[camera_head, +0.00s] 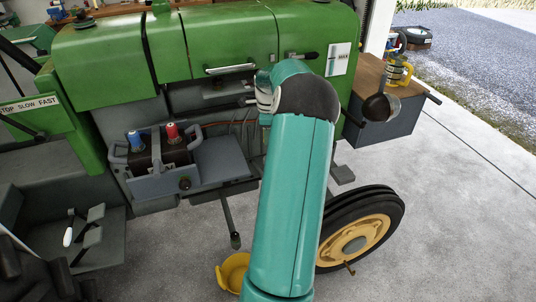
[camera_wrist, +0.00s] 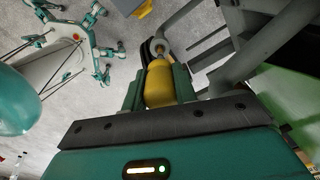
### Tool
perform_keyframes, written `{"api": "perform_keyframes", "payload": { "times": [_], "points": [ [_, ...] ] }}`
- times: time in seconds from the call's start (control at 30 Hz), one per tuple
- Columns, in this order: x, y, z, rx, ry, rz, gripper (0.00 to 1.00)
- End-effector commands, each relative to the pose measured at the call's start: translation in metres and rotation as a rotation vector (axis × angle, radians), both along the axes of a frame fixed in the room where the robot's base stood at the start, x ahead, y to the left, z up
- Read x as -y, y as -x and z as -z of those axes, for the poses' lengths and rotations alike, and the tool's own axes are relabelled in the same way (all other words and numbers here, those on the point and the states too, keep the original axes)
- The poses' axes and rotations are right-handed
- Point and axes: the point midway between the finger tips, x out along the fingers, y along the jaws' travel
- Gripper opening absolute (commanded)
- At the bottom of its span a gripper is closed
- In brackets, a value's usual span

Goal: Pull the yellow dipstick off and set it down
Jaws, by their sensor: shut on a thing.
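The yellow dipstick (camera_wrist: 159,86) shows in the wrist view, its rounded yellow grip held between the two green fingers of my gripper (camera_wrist: 160,78). The gripper is shut on it. A grey round end (camera_wrist: 158,47) lies just beyond the yellow grip; I cannot tell whether the dipstick is still seated there. In the head view my teal arm reaches to the side of the green tractor (camera_head: 165,50), and it hides the gripper and the dipstick.
A yellow bucket (camera_head: 235,272) stands on the concrete floor below. A grey battery tray (camera_head: 222,160) and a battery with red and blue caps (camera_head: 165,150) are left of my arm. A front wheel (camera_head: 357,240) is to the right. Grey bars (camera_wrist: 225,60) run close beside the gripper.

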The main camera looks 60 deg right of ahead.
Motion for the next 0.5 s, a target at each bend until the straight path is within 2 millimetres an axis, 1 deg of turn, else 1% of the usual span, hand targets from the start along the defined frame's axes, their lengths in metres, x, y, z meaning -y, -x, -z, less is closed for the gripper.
{"api": "perform_keyframes", "payload": {
  "times": [0.5],
  "points": [
    [0.0,0.0,-0.015,0.0,0.001,-0.001,0.0]
  ]
}}
